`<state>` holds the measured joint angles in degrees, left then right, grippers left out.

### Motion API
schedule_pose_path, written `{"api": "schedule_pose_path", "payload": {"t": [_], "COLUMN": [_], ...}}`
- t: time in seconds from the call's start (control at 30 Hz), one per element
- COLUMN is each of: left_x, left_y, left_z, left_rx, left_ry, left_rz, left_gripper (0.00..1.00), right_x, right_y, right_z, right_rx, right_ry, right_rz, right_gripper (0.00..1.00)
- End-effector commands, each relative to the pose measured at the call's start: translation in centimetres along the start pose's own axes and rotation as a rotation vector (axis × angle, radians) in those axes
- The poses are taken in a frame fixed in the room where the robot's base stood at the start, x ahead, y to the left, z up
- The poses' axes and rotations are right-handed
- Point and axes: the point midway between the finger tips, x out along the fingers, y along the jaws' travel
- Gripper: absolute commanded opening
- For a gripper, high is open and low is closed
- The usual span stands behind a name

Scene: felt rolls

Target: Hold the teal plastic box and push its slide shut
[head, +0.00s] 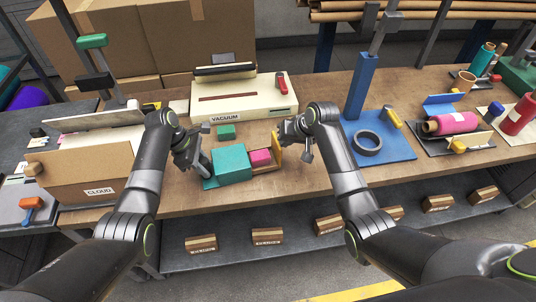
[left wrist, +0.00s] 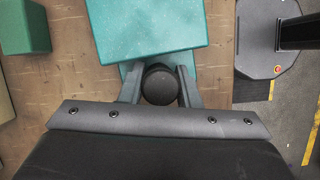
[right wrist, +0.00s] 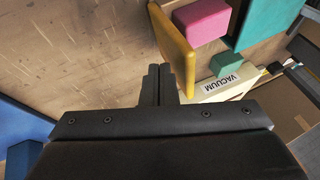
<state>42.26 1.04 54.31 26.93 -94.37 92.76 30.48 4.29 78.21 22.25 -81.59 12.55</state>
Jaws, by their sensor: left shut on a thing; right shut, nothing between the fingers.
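The teal box (head: 230,160) sits on the bench with its slide pulled out to the right. The slide has a yellow-orange end panel (right wrist: 175,42), and a pink block (head: 260,157) lies in it. My left gripper (head: 203,167) is shut on a dark round knob (left wrist: 160,85) at the left end of the box's teal base; the box top also shows in the left wrist view (left wrist: 150,25). My right gripper (right wrist: 158,85) is shut and empty. It is just right of the end panel in the head view; whether they touch I cannot tell.
A small teal block (head: 226,133) lies behind the box, in front of the cream vacuum machine (head: 238,98). A blue stand with a base (head: 398,150) and a black ring (head: 367,143) is to the right. A cardboard box (head: 85,172) stands at left.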

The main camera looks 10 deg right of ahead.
Motion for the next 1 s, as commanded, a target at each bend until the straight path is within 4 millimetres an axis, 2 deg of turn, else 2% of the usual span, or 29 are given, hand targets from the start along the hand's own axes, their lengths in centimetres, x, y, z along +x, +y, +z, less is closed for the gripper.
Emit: {"api": "schedule_pose_path", "payload": {"t": [1.0], "left_x": [0.1], "left_y": [0.0], "left_z": [0.0], "left_rx": [-0.001], "left_ry": [0.001], "left_rz": [0.000], "left_gripper": [0.00], "right_x": [1.3], "right_y": [-4.4], "right_z": [1.2], "right_rx": [0.000], "right_ry": [-0.001], "right_rz": [-0.001], "right_gripper": [0.00]}}
